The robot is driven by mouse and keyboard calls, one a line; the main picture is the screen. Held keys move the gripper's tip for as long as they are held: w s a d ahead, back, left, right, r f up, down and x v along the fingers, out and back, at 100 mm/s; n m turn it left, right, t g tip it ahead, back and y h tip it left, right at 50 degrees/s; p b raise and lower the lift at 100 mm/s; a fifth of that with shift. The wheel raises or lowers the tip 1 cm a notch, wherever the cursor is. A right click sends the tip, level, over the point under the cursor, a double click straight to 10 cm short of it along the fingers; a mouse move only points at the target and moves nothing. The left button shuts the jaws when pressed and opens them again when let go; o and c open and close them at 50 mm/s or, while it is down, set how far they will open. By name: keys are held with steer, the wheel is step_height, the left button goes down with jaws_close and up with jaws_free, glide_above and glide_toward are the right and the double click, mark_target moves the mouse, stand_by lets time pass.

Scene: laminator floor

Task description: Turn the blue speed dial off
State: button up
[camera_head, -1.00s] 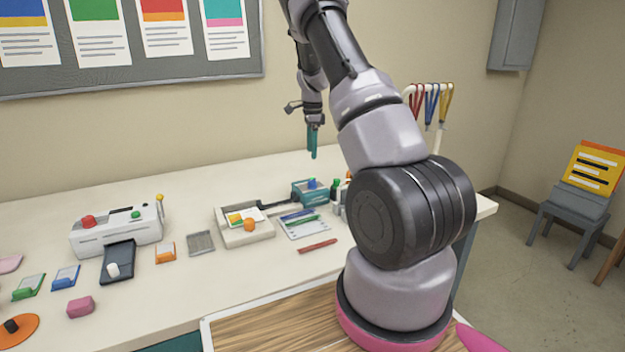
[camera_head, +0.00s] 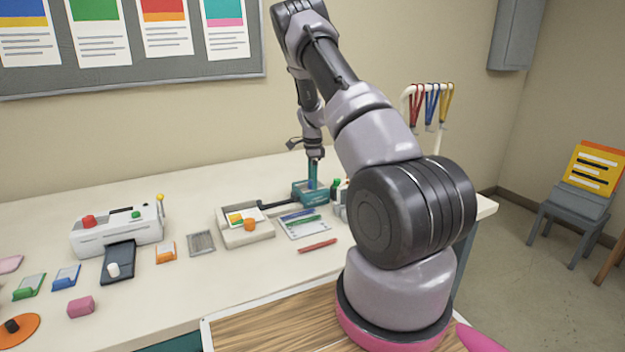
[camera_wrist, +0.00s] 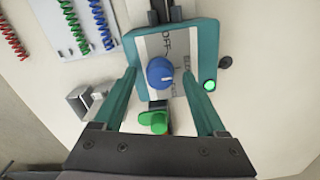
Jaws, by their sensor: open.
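The blue speed dial (camera_wrist: 160,73) sits on the pale top face of a teal machine (camera_wrist: 205,42), which also shows in the head view (camera_head: 302,193). The word OFF is printed beside the dial, on the far side in the wrist view. A lit green lamp (camera_wrist: 210,85) is at the machine's right edge there. My gripper (camera_wrist: 160,75) is open, with one teal finger on each side of the dial and a visible gap to it. In the head view my gripper (camera_head: 313,178) points down over the machine, and its fingers hide most of the dial.
A green-capped item (camera_wrist: 153,122) lies just below the dial in the wrist view. A small grey metal block (camera_wrist: 88,101) is at left, near a card with coloured coils (camera_wrist: 72,25). A pale tray (camera_head: 245,235) and a red pen (camera_head: 317,246) are on the table.

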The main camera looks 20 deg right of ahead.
jaws_close()
steer(key=shift+n, duration=0.3)
steer(key=n, duration=0.5)
steer(key=shift+n, duration=0.3)
steer(key=n, duration=0.5)
steer(key=shift+n, duration=0.3)
stand_by(0.4)
jaws_free()
